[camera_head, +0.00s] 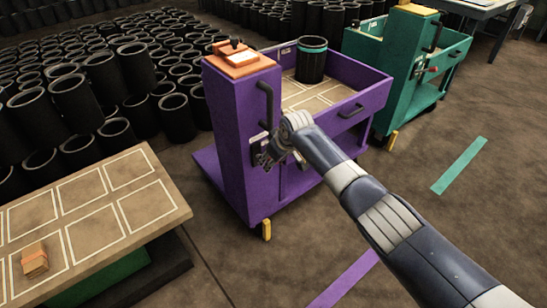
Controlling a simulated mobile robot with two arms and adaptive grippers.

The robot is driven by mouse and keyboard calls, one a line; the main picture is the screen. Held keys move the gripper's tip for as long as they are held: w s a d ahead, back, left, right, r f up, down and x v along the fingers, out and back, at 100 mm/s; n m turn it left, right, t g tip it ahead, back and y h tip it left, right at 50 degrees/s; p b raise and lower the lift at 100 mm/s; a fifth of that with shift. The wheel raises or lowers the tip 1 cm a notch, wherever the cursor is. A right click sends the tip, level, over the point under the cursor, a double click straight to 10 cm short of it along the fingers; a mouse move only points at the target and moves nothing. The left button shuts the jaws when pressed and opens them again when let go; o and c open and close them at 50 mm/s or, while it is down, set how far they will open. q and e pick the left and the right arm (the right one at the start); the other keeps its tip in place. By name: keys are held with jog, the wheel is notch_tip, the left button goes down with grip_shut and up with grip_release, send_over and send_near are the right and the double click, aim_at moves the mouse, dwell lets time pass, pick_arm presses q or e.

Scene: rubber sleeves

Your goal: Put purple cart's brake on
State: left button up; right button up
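The purple cart (237,160) stands in the middle of the head view, with a tall front column and a tray behind it. A dark handle (266,103) is on the column's side. A yellow piece (267,230) sits low at the column's foot; I cannot tell whether it is the brake. My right gripper (265,156) is at the column's side, below the handle, in front of a small light plate. Its fingers are small and dark against the purple, so I cannot tell whether they touch anything. Any lever there is hidden. My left gripper is out of view.
A green cart (385,60) stands behind to the right, with an orange-red lever (432,69) on its side. A table with marked squares (100,200) is at the left, bearing a small orange-brown block (34,261). Black sleeves fill the back left. Floor at the right is clear.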

jog(key=v, duration=1.2)
dwell(0.5)
